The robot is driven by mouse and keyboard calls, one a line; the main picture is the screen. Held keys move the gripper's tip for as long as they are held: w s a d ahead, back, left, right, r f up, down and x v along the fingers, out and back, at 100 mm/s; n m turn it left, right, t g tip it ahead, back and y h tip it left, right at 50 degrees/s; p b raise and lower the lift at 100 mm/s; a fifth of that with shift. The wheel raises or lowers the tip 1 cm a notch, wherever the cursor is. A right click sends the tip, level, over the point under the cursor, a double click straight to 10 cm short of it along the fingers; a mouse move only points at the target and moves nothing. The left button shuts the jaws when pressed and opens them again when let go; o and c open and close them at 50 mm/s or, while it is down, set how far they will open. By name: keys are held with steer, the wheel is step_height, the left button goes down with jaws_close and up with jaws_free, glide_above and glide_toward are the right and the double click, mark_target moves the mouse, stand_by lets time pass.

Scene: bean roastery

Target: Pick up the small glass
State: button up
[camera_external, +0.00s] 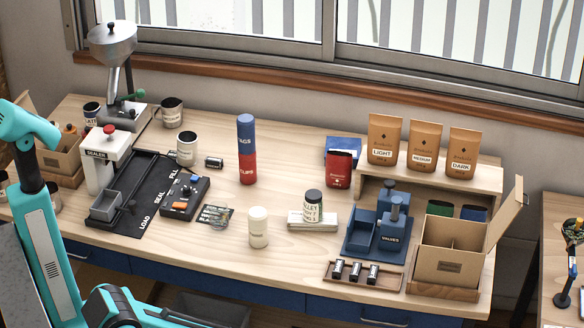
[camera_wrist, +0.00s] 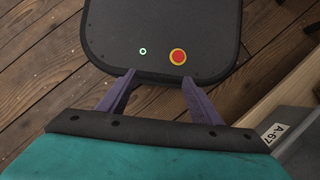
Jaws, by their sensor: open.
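A small clear rounded thing, which looks like the small glass (camera_external: 225,213), stands on the wooden table in the external view, at the right edge of a dark card of small items. It is faint, and I cannot make out its full outline. My gripper (camera_wrist: 159,76) shows in the wrist view with its two purple fingers spread apart and nothing between them. It points down over my own base and the plank floor, away from the table top. The glass is not in the wrist view. In the external view my teal arm is at the far left, and the fingers do not show.
A white-lidded cup (camera_external: 258,227) stands right of the card, and a labelled jar (camera_external: 313,207) sits on a folded cloth. A black control box (camera_external: 185,198) is to the left. A tall blue-red cylinder (camera_external: 247,150) stands behind. The table's front edge has some free room.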

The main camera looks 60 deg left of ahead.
steer(key=shift+o, duration=1.2)
